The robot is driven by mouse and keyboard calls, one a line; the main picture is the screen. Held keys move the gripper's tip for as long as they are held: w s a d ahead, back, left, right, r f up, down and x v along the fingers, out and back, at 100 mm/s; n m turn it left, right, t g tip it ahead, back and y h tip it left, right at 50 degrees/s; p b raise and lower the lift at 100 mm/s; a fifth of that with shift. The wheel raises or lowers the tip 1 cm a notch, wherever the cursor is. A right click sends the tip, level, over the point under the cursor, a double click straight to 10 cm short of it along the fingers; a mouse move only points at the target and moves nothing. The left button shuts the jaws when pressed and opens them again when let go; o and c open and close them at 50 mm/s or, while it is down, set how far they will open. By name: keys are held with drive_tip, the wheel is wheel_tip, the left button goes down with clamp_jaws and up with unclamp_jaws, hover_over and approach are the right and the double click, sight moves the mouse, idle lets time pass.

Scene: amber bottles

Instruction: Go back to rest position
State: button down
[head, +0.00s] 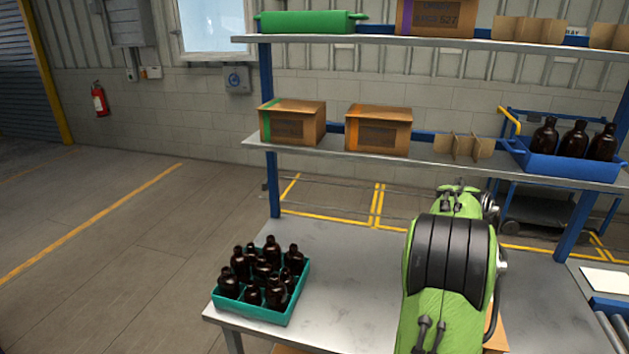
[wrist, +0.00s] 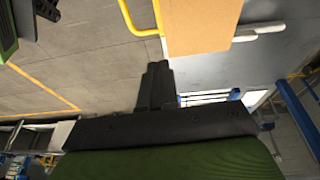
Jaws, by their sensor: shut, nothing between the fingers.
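My gripper (wrist: 157,85) shows in the wrist view as dark fingers pressed together, with nothing between them. In the head view my green and black arm rises over the right part of the workbench and hides the gripper. A teal crate (head: 248,313) with several dark amber bottles (head: 262,268) stands on the left end of the workbench (head: 345,265), left of my arm and apart from it.
A shelf (head: 340,152) above the bench holds two cardboard boxes (head: 292,124) (head: 378,130), a cardboard divider (head: 464,147) and a blue crate (head: 560,165) with three amber bottles (head: 574,139). A green crate (head: 308,22) sits on the top shelf. The floor at left is clear.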

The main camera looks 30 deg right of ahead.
drive_tip(key=w+a+r+n+t, duration=0.25)
drive_tip(key=a+n, duration=0.25)
drive_tip(key=a, duration=0.3)
drive_tip(key=w+a+r+n+t, duration=0.1)
drive_tip(key=a+r+n, duration=0.25)
drive_tip(key=a, duration=0.35)
drive_tip(key=w+a+r+n+t, duration=0.1)
drive_tip(key=a+r+n+t, duration=0.1)
drive_tip(key=a+n, duration=0.45)
drive_tip(key=s+a+n+t+y, duration=0.1)
drive_tip(key=s+a+n, duration=0.3)
drive_tip(key=a+n, duration=0.2)
drive_tip(key=s+a+f+n+t+y, duration=0.1)
drive_tip(key=s+a+n, duration=0.3)
drive_tip(key=a, duration=0.6)
drive_tip(key=shift+s+a+f+n+t, duration=0.25)
drive_tip(key=shift+a+n+t, duration=0.1)
drive_tip(key=shift+n, duration=0.65)
